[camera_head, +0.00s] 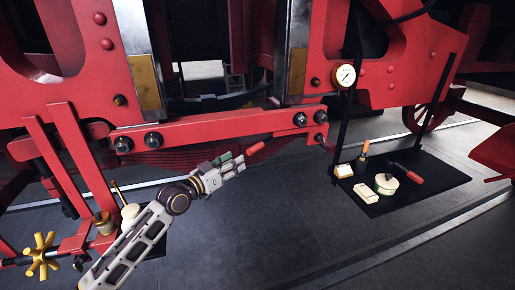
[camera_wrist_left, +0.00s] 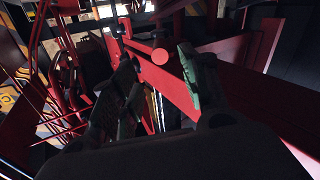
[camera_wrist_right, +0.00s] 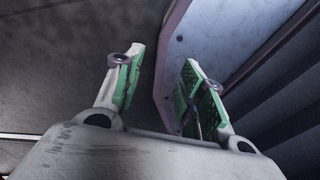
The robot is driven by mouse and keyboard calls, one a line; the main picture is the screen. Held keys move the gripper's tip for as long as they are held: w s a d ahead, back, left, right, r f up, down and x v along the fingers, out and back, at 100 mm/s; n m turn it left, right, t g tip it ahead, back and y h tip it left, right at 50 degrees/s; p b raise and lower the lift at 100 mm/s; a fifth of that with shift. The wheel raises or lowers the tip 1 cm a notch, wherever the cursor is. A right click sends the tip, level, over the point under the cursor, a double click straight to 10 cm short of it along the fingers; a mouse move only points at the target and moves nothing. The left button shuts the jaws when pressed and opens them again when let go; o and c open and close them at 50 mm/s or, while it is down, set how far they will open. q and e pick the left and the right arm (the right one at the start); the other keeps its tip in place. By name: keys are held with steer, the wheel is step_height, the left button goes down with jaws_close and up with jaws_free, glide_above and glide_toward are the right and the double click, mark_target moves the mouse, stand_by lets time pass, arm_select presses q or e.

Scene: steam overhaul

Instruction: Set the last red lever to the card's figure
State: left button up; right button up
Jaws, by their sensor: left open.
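A short red grip (camera_head: 255,148), which looks like the end of a red lever, stands out in front of the long red bar (camera_head: 215,130). My left gripper (camera_head: 236,163) is open just below and left of this grip, apart from it in the head view. In the left wrist view a round red end (camera_wrist_left: 160,56) shows between the fingertips, apparently beyond them; contact cannot be told. My right gripper (camera_wrist_right: 158,64) shows only in its wrist view, open and empty above a dark floor beside a bluish panel. I cannot make out a card with a figure.
A black stand (camera_head: 428,203) at the right holds a dial gauge (camera_head: 345,76), a round tin (camera_head: 386,184), pale blocks and a red-handled tool (camera_head: 413,176). A yellow star-shaped handwheel (camera_head: 40,256) and a brass cup (camera_head: 103,222) are at lower left. The middle floor is clear.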

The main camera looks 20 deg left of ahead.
mark_target(258, 147)
arm_select(q)
steer(key=shift+p+x, duration=0.75)
steer(key=shift+x, duration=5.15)
steer(key=shift+p+x, duration=0.35)
steer(key=shift+x, duration=0.5)
arm_select(e)
steer(key=shift+a+r, duration=0.8)
steer(key=shift+r, duration=0.3)
arm_select(q)
jaws_close()
arm_select(e)
steer(key=shift+d, duration=0.45)
